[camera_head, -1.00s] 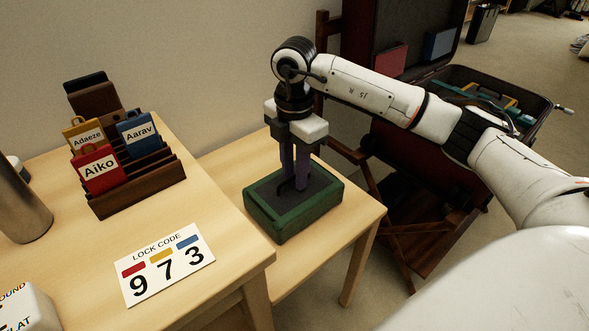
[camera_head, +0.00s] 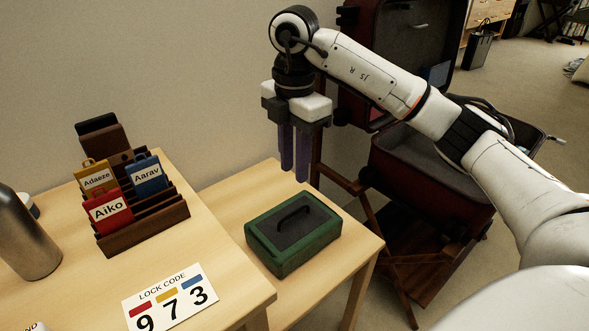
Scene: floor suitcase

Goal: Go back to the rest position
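My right gripper (camera_head: 294,172) hangs pointing down above and behind the green box, with its two purple fingers slightly apart and nothing between them. The green box (camera_head: 293,252), with a dark top and a black handle, rests on the lower wooden table, apart from the fingers. My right arm reaches in from the right edge, across the open dark red suitcase (camera_head: 395,180). My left gripper is not in view.
A brown rack (camera_head: 150,228) with red, yellow and blue name tags stands on the left table. A lock code card (camera_head: 170,297) reading 973 and a metal bottle (camera_head: 25,240) are also there. The suitcase sits on a folding wooden stand (camera_head: 400,265).

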